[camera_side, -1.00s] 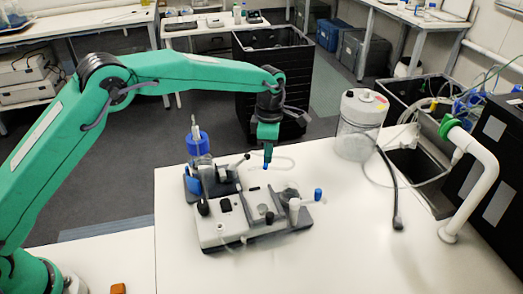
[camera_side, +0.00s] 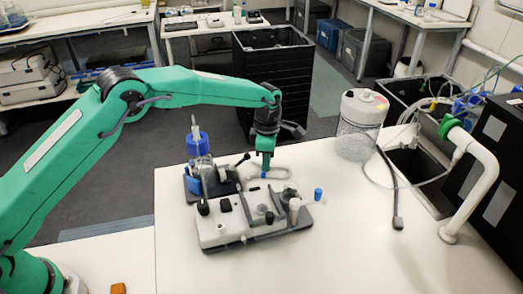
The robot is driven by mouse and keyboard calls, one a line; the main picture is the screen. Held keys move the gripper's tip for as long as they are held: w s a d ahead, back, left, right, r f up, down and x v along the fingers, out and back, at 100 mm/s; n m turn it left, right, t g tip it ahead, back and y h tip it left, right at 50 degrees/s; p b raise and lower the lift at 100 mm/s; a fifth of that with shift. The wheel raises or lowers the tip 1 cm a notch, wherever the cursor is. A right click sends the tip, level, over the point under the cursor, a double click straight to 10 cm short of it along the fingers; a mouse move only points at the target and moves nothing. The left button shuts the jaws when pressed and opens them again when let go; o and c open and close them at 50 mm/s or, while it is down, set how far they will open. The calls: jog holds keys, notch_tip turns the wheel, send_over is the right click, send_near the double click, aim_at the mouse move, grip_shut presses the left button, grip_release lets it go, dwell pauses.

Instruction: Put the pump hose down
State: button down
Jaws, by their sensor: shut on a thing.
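My gripper (camera_side: 264,173) points down just behind the pump device, close above the white bench. It is shut on the pump hose (camera_side: 284,169), a thin pale tube with a blue piece at the jaws. The hose curves out to the right of the jaws. The grip itself is small, and I cannot tell if the hose touches the bench. The white and grey pump device (camera_side: 236,226) sits on the bench in front of my gripper.
A blue-capped bottle (camera_side: 197,143) stands left of my gripper. A clear jar with a white lid (camera_side: 359,124) stands to the right, with a dark cable (camera_side: 391,185) beside it. A white bent pipe (camera_side: 482,185) rises at far right. The front right of the bench (camera_side: 370,255) is clear.

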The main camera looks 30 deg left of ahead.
jog(key=shift+f, duration=0.15)
jog(key=c, duration=1.3)
grip_release()
jog(key=shift+o, duration=0.2)
notch_tip(320, 180, up, 12)
jog(key=shift+r, duration=0.2)
